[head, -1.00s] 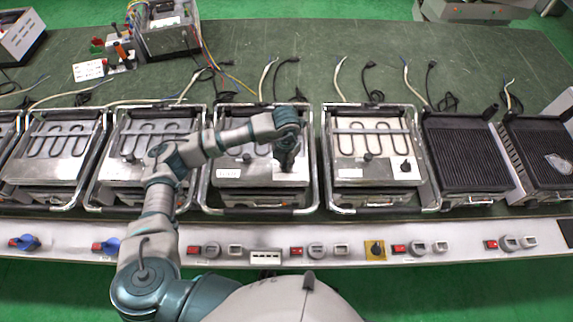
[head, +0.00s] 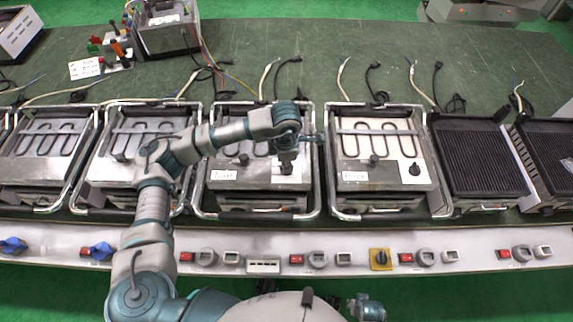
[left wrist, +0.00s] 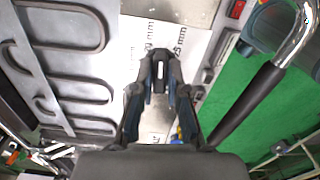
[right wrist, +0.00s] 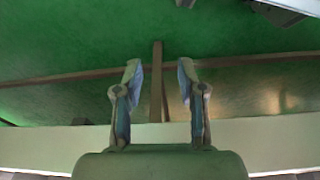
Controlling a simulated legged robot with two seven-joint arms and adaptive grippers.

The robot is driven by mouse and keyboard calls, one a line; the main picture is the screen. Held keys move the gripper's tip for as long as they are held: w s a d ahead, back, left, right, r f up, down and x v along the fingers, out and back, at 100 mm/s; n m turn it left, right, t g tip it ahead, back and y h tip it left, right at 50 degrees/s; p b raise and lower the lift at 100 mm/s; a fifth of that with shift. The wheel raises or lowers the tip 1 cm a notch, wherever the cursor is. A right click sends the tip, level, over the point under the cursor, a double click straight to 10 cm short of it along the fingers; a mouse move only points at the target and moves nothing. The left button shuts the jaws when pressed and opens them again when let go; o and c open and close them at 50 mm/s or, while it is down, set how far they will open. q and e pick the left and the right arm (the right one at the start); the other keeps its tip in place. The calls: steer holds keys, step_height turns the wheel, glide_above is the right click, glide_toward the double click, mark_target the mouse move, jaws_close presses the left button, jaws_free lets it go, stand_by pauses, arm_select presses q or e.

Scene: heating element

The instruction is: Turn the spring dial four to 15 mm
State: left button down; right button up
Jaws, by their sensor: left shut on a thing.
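My left gripper (head: 287,162) points down at the front right corner of the heating-element unit (head: 232,187) in the middle of the row. In the left wrist view, its fingers (left wrist: 161,56) are closed on a small black dial (left wrist: 161,74). Printed mm marks, one reading 25 mm, show on the pale plate (left wrist: 138,40) around the dial.
Metal tube frames surround the units. Black ribbed grills (head: 480,160) stand at the right. A white front panel (head: 460,258) carries red switches, grey sockets and a yellow-plated knob (head: 380,259). Loose cables lie behind the units on the green bench (head: 330,50).

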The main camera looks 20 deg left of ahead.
arm_select(q)
steer(key=shift+w+r+m+b, duration=0.15)
steer(key=shift+m+b, duration=0.15)
steer(key=shift+m, duration=0.3)
arm_select(e)
steer(key=shift+w+r, duration=0.2)
steer(key=shift+r, duration=0.9)
steer(key=shift+w, duration=0.1)
arm_select(q)
steer(key=c, duration=0.6)
jaws_free()
steer(key=shift+r, duration=0.1)
step_height(320, 180, up, 12)
steer(key=shift+f, duration=0.25)
